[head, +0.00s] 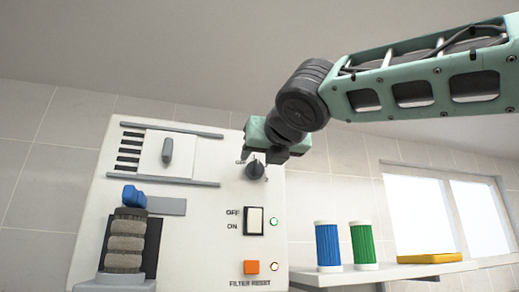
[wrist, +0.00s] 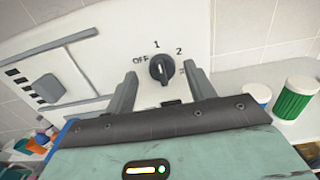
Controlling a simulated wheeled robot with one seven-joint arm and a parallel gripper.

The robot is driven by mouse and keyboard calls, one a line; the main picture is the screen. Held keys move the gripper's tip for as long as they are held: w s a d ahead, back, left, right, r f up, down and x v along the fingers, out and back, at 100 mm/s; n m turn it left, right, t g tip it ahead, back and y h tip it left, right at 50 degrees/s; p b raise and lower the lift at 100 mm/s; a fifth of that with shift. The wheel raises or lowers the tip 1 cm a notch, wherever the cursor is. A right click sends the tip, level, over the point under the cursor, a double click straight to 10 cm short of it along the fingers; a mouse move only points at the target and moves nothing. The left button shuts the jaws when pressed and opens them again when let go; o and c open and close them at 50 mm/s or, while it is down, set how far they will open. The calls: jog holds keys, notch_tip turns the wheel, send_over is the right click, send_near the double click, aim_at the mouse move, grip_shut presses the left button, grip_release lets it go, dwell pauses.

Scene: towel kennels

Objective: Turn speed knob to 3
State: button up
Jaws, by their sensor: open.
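The speed knob (head: 255,170) is a dark round dial on the upper right of the white machine panel. In the wrist view the knob (wrist: 162,69) shows OFF to its left, 1 above and 2 to the upper right. A further mark at its right is partly hidden by a finger. Its pointer is too small to read surely. My gripper (wrist: 165,77) is open, with one finger on each side of the knob in that view. I cannot tell whether either touches it. In the head view my gripper (head: 268,152) is just above and in front of the knob.
The panel (head: 200,240) also has an OFF/ON switch (head: 254,220), an orange filter reset button (head: 251,267) and a grey slider (head: 167,150). Rolled towels (head: 125,242) stand at its left. Blue (head: 327,246) and green (head: 363,244) canisters stand on a shelf at right.

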aim_at(256, 169)
jog(key=shift+p+x, duration=0.4)
jog(key=shift+x, duration=1)
jog(key=shift+c, duration=0.2)
jog(key=c, duration=0.9)
